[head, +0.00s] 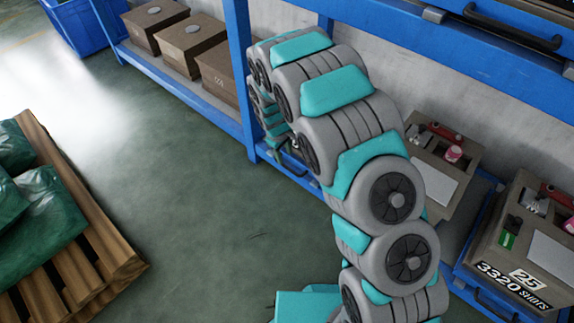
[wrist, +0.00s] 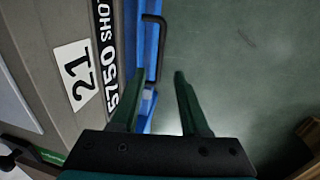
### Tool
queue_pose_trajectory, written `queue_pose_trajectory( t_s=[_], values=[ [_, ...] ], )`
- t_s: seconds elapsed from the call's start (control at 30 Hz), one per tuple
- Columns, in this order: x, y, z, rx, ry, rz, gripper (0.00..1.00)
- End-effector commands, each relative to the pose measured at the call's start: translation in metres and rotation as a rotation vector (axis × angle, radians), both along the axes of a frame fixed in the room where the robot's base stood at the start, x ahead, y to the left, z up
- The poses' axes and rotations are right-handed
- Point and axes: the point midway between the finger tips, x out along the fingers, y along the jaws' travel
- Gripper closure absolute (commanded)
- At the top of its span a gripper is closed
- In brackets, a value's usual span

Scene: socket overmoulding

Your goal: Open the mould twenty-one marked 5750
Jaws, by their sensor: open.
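The mould marked 21 and 5750 SHOTS (wrist: 72,70) is a grey-brown block at the left of the wrist view, on a blue drawer. A black bar handle (wrist: 158,45) stands out from the drawer's blue front edge (wrist: 137,45). My gripper (wrist: 160,76) is open and empty, its two dark green fingers pointing towards the handle. The handle's lower end appears between the fingertips in the picture; I cannot tell the depth between them.
A mould marked 25, 3320 SHOTS (head: 512,255) stands at the right on the blue rack (head: 240,75). Brown boxes (head: 190,45) sit on the left shelf. A wooden pallet (head: 105,250) with green bags is at the left. Green floor (head: 190,190) between is clear.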

Motion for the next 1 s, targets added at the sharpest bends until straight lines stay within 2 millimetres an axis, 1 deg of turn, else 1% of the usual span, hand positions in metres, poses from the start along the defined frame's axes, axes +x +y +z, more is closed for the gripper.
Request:
queue_pose_trajectory(
  t_s=[0.17,0.27,0.43,0.6,0.7,0.93,1.0],
  values=[
    [0.001,-0.002,-0.013,-0.001,0.002,0.000,0.55],
    [0.003,-0.004,-0.025,-0.003,0.003,-0.001,0.55],
    [0.005,-0.007,-0.052,-0.004,0.005,0.000,0.55],
    [0.009,-0.009,-0.069,-0.002,0.002,-0.001,0.55],
    [0.010,-0.010,-0.074,-0.002,0.003,-0.001,0.55],
    [0.010,-0.009,-0.074,-0.001,0.001,-0.001,0.55],
    [0.010,-0.009,-0.074,-0.001,0.001,-0.001,0.63]
  ],
)
